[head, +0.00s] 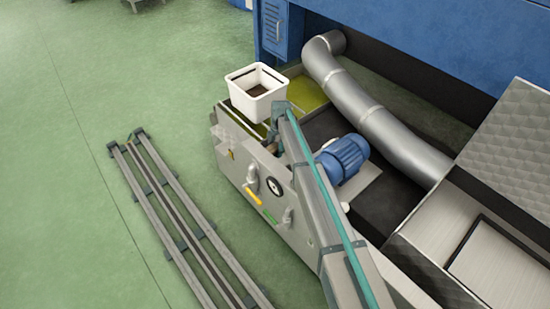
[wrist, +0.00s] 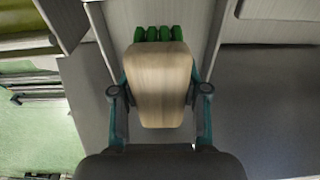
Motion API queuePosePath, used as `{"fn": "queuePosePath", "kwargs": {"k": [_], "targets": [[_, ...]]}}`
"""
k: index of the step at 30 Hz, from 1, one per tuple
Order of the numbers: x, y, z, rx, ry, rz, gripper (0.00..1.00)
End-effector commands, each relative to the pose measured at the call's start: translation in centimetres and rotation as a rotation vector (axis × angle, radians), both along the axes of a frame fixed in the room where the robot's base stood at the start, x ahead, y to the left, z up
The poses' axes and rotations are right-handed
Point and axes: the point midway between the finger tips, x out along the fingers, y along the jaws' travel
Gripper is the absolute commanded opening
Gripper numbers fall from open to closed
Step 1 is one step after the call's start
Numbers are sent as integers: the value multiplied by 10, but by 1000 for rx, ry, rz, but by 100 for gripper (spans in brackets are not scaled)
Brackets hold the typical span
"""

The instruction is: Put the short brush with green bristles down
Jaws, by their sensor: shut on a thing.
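In the wrist view, my gripper (wrist: 160,88) is shut on the short brush (wrist: 160,85). The brush has a pale wooden body between the two teal-edged fingers. Its green bristles (wrist: 158,33) show at the far end, pointing away from my wrist. Grey surfaces lie behind it, and I cannot tell whether the bristles touch any of them. In the head view, my grey and teal arm reaches over the machine toward the white bin. The gripper and brush are mostly hidden there behind the arm.
A white bin (head: 249,104) with dark contents stands on the machine's far end. A blue motor (head: 343,157) and a thick grey duct (head: 385,125) are right of my arm. Rails (head: 150,180) lie on the green floor at left. Open floor (head: 60,220) surrounds them.

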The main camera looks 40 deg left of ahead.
Motion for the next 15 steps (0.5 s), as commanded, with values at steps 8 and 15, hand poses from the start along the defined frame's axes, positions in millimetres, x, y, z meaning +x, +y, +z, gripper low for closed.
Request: {"fn": "queuePosePath", "kwargs": {"k": [8,15], "targets": [[0,0,-25,0,1,-1,17],[0,0,-49,0,0,-1,17]]}}
